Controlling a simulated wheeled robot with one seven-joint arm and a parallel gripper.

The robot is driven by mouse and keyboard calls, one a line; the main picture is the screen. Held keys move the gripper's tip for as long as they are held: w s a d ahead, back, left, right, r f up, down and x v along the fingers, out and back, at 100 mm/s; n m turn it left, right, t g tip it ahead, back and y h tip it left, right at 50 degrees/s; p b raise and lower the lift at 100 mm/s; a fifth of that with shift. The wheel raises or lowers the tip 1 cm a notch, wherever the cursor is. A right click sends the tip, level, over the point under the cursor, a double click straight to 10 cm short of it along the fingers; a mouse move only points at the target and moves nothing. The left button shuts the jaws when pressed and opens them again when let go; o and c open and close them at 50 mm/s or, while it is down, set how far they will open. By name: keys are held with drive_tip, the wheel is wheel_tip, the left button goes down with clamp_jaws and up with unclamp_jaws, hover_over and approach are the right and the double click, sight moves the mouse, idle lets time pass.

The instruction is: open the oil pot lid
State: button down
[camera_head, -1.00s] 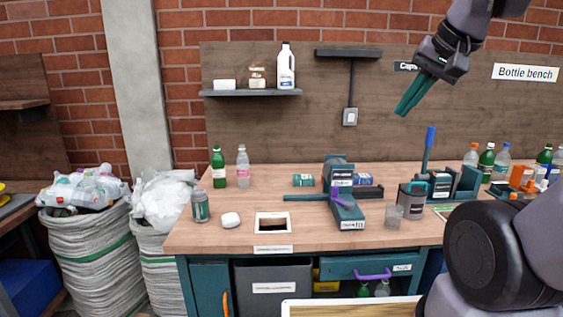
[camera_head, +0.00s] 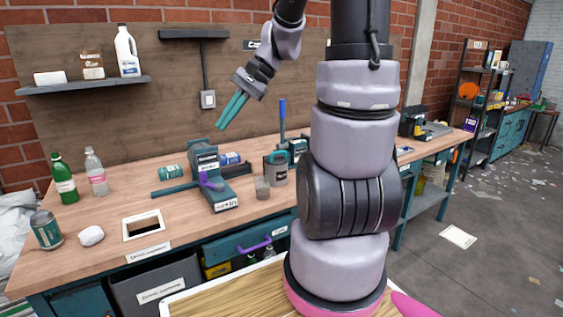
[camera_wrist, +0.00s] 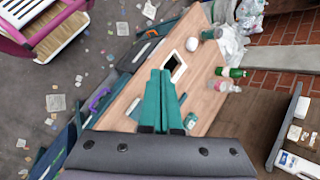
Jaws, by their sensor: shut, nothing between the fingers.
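A dark grey cylindrical pot (camera_head: 276,170) with a pale label stands on the wooden workbench (camera_head: 110,215), just left of my arm in the head view. It looks like the oil pot; its lid is too small to make out clearly. My gripper (camera_head: 223,127) hangs in the air above the bench, up and left of the pot and apart from everything. Its teal fingers point down and left, shut and empty. They also show in the wrist view (camera_wrist: 160,73), over the bench. I cannot pick out the pot in the wrist view.
A clear cup (camera_head: 262,188) stands next to the pot. A teal press-like device (camera_head: 208,165) is left of it, and an upright blue handle (camera_head: 282,115) rises behind. Green (camera_head: 64,180) and clear (camera_head: 96,172) bottles stand at left.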

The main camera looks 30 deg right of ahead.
drive_tip(key=w+d+f+m+t+y, duration=0.7)
drive_tip(key=w+d+f+m+t, duration=0.2)
drive_tip(key=w+d+f+m, duration=0.55)
drive_tip(key=w+d+f+m+t+h, duration=0.2)
drive_tip(key=d+f+m+t+h, duration=0.9)
drive_tip(key=d+f+h, duration=0.4)
drive_tip(key=w+r+m+g+y, duration=0.1)
drive_tip(key=w, duration=0.8)
drive_tip(key=shift+w+d+r, duration=0.35)
drive_tip(key=shift+d+r, duration=0.05)
drive_tip(key=shift+r+g, duration=0.15)
drive_tip(key=shift+g, duration=0.15)
drive_tip(key=shift+r, duration=0.2)
